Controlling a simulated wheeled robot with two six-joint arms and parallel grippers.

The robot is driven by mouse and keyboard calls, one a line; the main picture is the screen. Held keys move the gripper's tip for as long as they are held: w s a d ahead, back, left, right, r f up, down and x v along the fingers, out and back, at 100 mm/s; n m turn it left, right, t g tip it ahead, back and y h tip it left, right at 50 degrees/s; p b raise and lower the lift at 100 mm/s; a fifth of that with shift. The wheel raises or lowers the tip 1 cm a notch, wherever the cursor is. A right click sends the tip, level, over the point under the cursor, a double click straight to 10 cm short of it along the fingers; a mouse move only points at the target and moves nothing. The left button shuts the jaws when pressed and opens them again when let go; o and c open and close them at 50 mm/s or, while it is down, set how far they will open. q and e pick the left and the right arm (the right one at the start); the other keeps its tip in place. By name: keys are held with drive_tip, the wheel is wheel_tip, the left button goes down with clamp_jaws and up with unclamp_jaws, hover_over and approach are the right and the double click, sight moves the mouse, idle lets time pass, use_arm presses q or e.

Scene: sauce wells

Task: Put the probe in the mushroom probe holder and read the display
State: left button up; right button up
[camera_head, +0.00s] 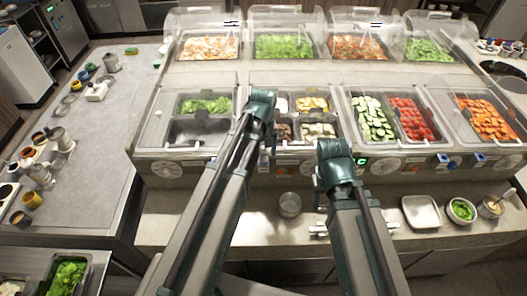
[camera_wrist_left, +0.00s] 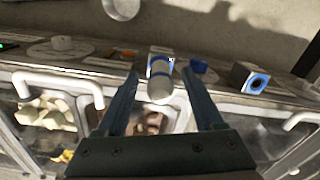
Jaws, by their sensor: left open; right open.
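My left gripper (camera_head: 264,150) is at the counter's front panel, below the small middle pans, partly hidden by its own arm. In the left wrist view the left gripper (camera_wrist_left: 160,76) is open. A white cylinder with blue bands (camera_wrist_left: 159,83), probably the probe, lies between its fingers, with no clear contact. A square holder with a blue ring (camera_wrist_left: 255,83) is on the panel to the right. I cannot tell which holder is the mushroom one. A small lit green display (camera_head: 362,161) is on the panel. My right gripper (camera_head: 318,190) is open and apart from the panel, largely hidden by its arm.
Small middle pans hold pale and brown food (camera_head: 318,131). Round dials (camera_head: 386,165) and blue holders (camera_head: 442,158) line the panel.

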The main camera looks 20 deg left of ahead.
use_arm(q)
wheel_tip(320, 180, up, 14)
drive_tip(key=p, duration=1.3)
drive_tip(key=shift+f, duration=0.15)
idle(0.8)
drive_tip(key=s+d+f+m+b, duration=0.3)
drive_tip(key=s+f+b, duration=0.1)
drive_tip(key=f+b, duration=0.3)
drive_tip(key=s+d+f+m+b, duration=0.3)
drive_tip(key=s+d+f+b, duration=0.1)
drive_tip(key=f+b, duration=0.3)
drive_tip(key=s+d+f+m+y+b, duration=0.1)
drive_tip(key=s+d+f+m+b, duration=0.2)
drive_tip(key=s+f+b, duration=0.3)
drive_tip(key=shift+d+f+m+b, duration=0.2)
drive_tip(key=shift+f+m+b, duration=0.3)
drive_tip(key=shift+f+b, duration=0.2)
drive_tip(key=shift+s, duration=0.1)
